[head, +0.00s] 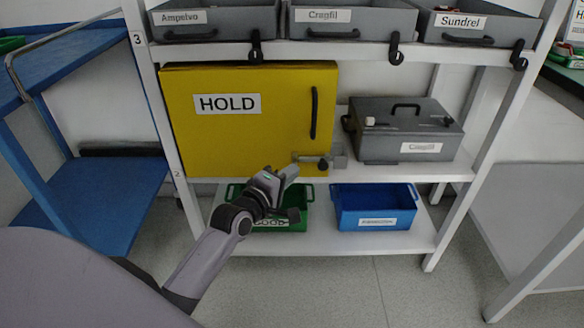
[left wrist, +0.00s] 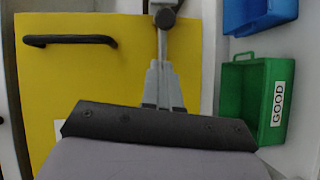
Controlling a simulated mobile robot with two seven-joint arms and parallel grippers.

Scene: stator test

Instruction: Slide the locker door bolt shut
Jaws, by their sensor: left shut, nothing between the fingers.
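The yellow locker door (head: 255,135) is closed flat on the middle shelf and carries a HOLD label and a black handle (head: 314,112). The grey bolt (head: 322,162) sits at its lower right corner, with a dark knob and a block at the right edge. My left gripper (head: 291,171) is shut and empty, just left of the bolt. In the left wrist view its closed fingers (left wrist: 163,75) point at the bolt (left wrist: 163,20); I cannot tell whether they touch it. My right gripper is not in view.
A grey case (head: 405,130) stands right of the door. Below are a green GOOD bin (head: 296,216), partly hidden by my gripper, and a blue bin (head: 375,207). Grey labelled trays (head: 350,20) fill the top shelf. A blue cart (head: 105,200) stands at left.

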